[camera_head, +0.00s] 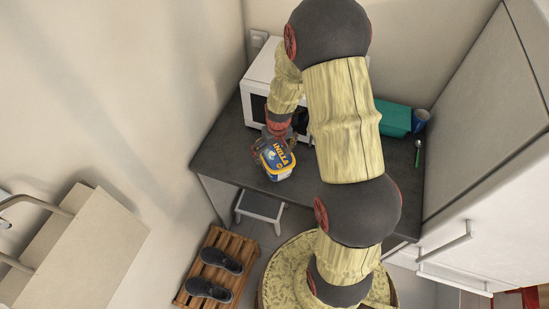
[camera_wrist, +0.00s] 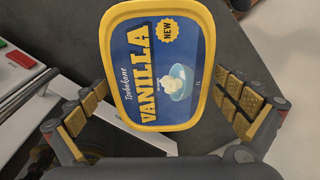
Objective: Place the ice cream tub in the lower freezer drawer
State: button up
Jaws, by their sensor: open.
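The ice cream tub (camera_head: 277,160) has a blue and yellow lid marked vanilla and stands near the front edge of the dark counter (camera_head: 226,155). In the wrist view the tub (camera_wrist: 160,64) fills the middle, lid facing the camera. My gripper (camera_wrist: 165,108) is open, with one padded finger on each side of the tub. A gap shows between the fingers and the tub. In the head view my gripper (camera_head: 275,143) is at the tub, partly hidden by it and my arm. A white fridge-freezer (camera_head: 470,215) with bar handles stands at the right; its front appears shut.
A white microwave (camera_head: 258,85) stands behind my gripper. A green box (camera_head: 394,118), a blue cup (camera_head: 420,119) and a green spoon (camera_head: 418,152) are at the counter's right. A step stool (camera_head: 260,207) and a shoe rack (camera_head: 222,262) stand on the floor in front.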

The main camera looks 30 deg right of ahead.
jog(key=shift+w+f, duration=0.15)
jog(key=shift+f, duration=2.15)
jog(key=shift+c, duration=0.4)
jog(key=c, duration=1.5)
jog(key=shift+r, duration=0.1)
jog(key=shift+c, duration=0.8)
jog(key=shift+w+r, duration=0.1)
